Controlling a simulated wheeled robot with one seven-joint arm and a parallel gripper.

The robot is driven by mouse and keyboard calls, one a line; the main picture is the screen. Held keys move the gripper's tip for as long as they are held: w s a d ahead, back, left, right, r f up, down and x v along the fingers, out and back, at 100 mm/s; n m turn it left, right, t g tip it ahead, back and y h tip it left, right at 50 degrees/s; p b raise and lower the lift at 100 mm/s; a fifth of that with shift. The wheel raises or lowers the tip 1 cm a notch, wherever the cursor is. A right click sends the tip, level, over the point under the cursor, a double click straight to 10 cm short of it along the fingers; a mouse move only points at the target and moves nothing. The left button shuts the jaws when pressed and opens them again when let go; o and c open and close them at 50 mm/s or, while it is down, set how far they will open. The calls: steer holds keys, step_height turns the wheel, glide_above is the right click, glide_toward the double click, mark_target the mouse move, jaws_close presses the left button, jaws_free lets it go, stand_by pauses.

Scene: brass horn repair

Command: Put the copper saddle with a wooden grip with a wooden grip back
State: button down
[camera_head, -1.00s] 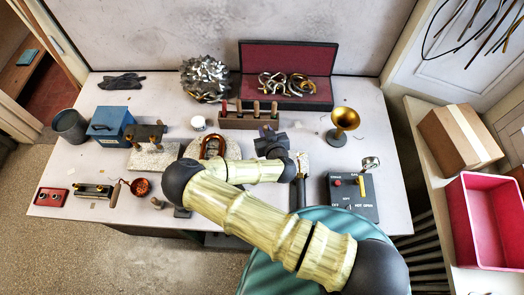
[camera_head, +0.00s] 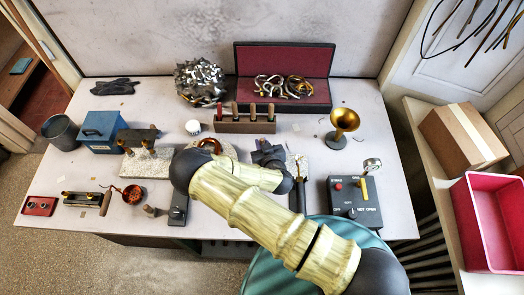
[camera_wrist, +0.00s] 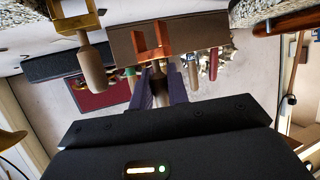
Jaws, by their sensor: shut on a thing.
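My gripper (camera_wrist: 158,95) shows in the wrist view with its dark fingers shut on the wooden grip of the copper saddle. The copper saddle (camera_wrist: 153,50) is a forked copper piece beyond the fingertips, seen against the wooden rack (camera_wrist: 205,37). I cannot tell whether it touches the rack. In the head view my gripper (camera_head: 267,155) is just in front of the rack (camera_head: 230,127); the saddle cannot be made out there. Several handled tools stand in the rack, one red-handled at its left end (camera_head: 219,108).
A brass piece with a wooden handle (camera_wrist: 92,65) is close in the wrist view. An open red-lined case (camera_head: 310,92) and metal pile (camera_head: 199,80) are behind the rack. A brass bell (camera_head: 344,122) and black control box (camera_head: 354,203) are to the right. A blue box (camera_head: 101,131) is at left.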

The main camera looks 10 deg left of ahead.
steer(key=shift+s, duration=0.1)
steer(key=shift+f, duration=1.85)
steer(key=shift+f, duration=0.15)
steer(key=c, duration=1.4)
jaws_free()
steer(key=shift+o, duration=0.2)
